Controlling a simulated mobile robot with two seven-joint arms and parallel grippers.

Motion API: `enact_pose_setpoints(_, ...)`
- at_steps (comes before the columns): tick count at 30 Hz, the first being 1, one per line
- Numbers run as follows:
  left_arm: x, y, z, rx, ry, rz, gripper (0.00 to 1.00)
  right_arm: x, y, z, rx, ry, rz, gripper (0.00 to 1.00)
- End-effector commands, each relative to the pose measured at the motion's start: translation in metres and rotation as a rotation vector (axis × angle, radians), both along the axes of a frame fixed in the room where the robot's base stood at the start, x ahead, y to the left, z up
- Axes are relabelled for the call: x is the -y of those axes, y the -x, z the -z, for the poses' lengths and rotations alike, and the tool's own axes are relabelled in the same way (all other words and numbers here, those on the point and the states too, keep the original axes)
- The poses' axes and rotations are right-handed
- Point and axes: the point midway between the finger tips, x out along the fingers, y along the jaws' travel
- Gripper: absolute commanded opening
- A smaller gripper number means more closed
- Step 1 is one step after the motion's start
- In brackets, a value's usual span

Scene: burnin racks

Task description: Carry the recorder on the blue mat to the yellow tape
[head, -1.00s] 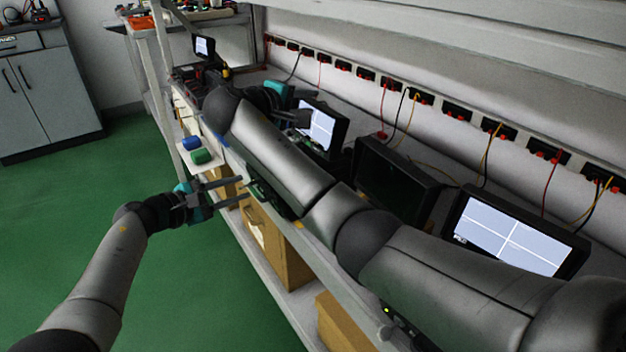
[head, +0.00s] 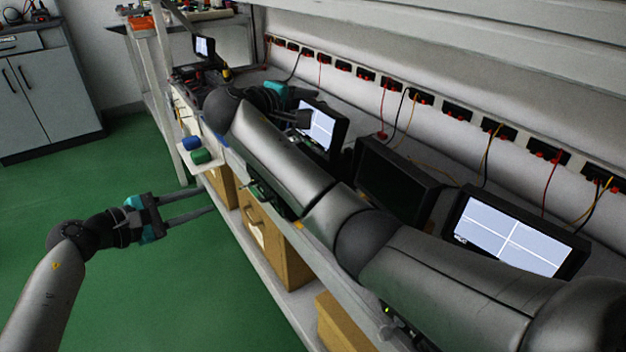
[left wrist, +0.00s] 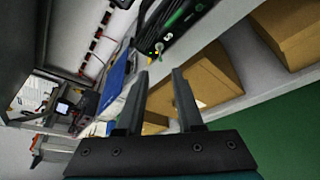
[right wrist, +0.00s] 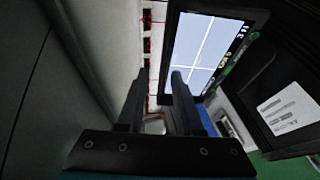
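A recorder (head: 318,128) with a lit four-pane screen stands on the bench behind my right arm. It also shows in the right wrist view (right wrist: 205,45), just beyond the fingertips. My right gripper (head: 301,112) is open beside it, with no clear grip on it. A strip of blue mat shows in the left wrist view (left wrist: 117,78) and beside a finger in the right wrist view (right wrist: 207,120); my arm hides most of it in the head view. A small yellow patch (head: 298,225) on the bench's front edge may be the tape. My left gripper (head: 212,201) is open and empty off the bench front.
A dark-screened recorder (head: 394,182) and another lit one (head: 514,237) stand further right. Red and black sockets with cables line the back wall. Blue and green items (head: 201,156) lie on a small ledge. Cardboard boxes (head: 272,240) sit below. The green floor is clear.

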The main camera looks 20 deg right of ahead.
Motion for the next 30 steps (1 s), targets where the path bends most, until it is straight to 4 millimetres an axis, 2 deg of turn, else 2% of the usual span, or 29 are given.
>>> enact_pose_setpoints(4,-0.016,0.007,-0.004,0.0,-0.001,-0.001,0.36,0.0,0.0,0.0,0.0,0.0,0.0,0.35)
enact_pose_setpoints(11,-0.023,0.012,-0.007,-0.001,0.0,0.0,0.36,-0.005,0.003,-0.002,0.001,0.0,-0.002,0.35)
enact_pose_setpoints(14,-0.023,0.012,-0.007,-0.001,0.0,0.0,0.36,-0.016,0.01,-0.005,0.001,-0.002,-0.004,0.35)
enact_pose_setpoints(24,-0.023,0.011,-0.007,0.0,0.001,-0.001,0.36,-0.072,0.049,-0.025,0.001,-0.002,-0.003,0.35)
enact_pose_setpoints(30,-0.022,0.011,-0.007,0.001,0.001,-0.001,0.36,-0.091,0.063,-0.033,0.0,-0.001,-0.001,0.35)
